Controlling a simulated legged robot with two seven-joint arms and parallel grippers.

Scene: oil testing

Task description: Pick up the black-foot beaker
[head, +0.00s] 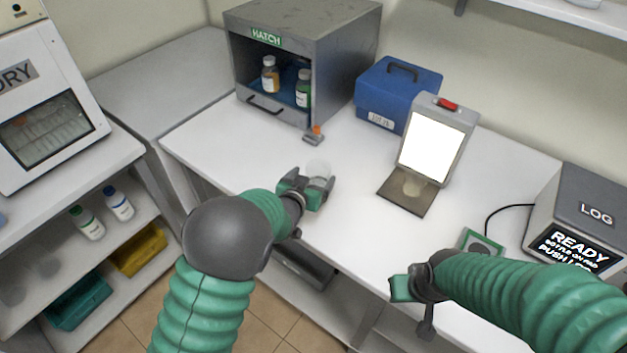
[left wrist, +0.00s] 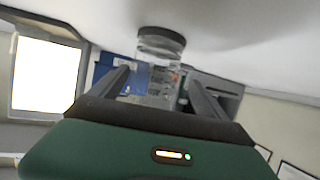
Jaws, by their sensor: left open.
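The black-foot beaker (head: 318,170) is clear glass and stands upright on the white table (head: 215,125). My left gripper (head: 306,187) is open around it, low over the table. The left wrist view is upside down. There the beaker (left wrist: 158,70) shows its dark foot against the table, and its glass lies between my two fingers. I cannot tell whether the fingers touch the glass. The fingers hide part of the beaker in the head view. My right gripper (head: 407,286) is apart from it, over the table's front edge; its jaw opening is unclear.
A grey hatch cabinet (head: 335,50) holding bottles and a blue case (head: 372,92) stand at the back. A lit panel (head: 432,145) with a dark base stands to the right of the beaker. A small orange-topped item (head: 316,131) lies behind it. A LOG device (head: 585,225) stands far right.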

